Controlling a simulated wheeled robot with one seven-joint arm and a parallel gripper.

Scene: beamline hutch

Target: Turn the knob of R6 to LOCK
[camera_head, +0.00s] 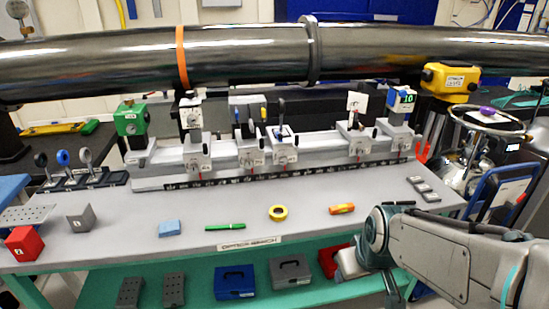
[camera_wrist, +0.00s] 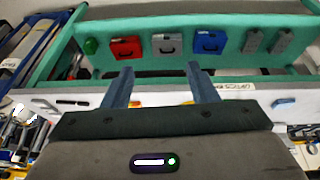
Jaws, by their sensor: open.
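A pale rail (camera_head: 270,178) runs along the back of the optics bench, with several carriers on it. My gripper (camera_wrist: 160,84) is open and empty in the wrist view, pointing toward the bench's front edge and lower shelf. It is well away from the rail.
A dark beam pipe (camera_head: 240,55) crosses above the rail. A blue block (camera_head: 170,228), green marker (camera_head: 225,227), yellow tape roll (camera_head: 278,213) and orange-yellow item (camera_head: 342,209) lie on the bench front (camera_head: 130,240). The lower shelf holds boxes, including a blue one (camera_head: 236,282).

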